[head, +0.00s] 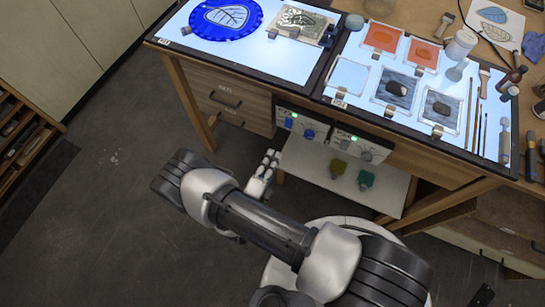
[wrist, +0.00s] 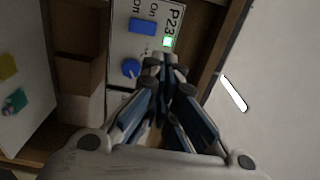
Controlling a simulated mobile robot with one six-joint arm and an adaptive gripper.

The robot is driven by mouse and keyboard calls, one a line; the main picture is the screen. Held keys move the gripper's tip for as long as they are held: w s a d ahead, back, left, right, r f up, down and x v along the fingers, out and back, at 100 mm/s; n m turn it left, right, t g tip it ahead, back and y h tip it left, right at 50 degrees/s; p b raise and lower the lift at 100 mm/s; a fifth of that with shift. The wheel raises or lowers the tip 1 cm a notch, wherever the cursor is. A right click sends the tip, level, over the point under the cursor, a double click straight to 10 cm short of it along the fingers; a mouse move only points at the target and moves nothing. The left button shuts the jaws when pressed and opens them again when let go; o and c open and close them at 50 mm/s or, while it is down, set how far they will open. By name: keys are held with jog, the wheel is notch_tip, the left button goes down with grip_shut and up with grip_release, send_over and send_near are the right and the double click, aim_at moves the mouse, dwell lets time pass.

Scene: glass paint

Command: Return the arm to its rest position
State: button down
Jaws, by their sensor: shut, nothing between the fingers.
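My arm reaches up and left in the head view, with my gripper (head: 270,160) in front of the bench, below its top edge. In the wrist view my gripper (wrist: 165,72) has its fingertips together and nothing between them. A control box (head: 301,122) with a green light and a blue knob is mounted under the bench top near the fingers. In the wrist view the control box (wrist: 125,40) shows a blue switch and a lit green light beyond the fingertips. I cannot tell whether the fingers touch it.
The lit bench top (head: 305,52) holds a blue disc (head: 226,18), glass pieces and brushes. A second control box (head: 361,145) is beside the first. A low shelf (head: 312,176) bears two small coloured items. The floor (head: 90,220) at left is clear.

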dwell(0.4)
jog(key=d+r+m+g+h, duration=0.3)
jog(key=d+r+m+g, duration=0.5)
jog(key=r+m, duration=0.5)
jog(key=d+r+m+g+h, duration=0.3)
jog(key=d+r+m+g, duration=0.45)
jog(key=r+m, duration=0.6)
jog(key=s+d+r+m+t+y, duration=0.1)
jog(key=s+r+m+t+y, duration=0.2)
jog(key=s+r+m+y, duration=0.9)
jog(key=s+r+m, duration=0.2)
jog(key=s+m, duration=0.1)
jog(key=m, duration=0.8)
jog(key=shift+d, duration=0.35)
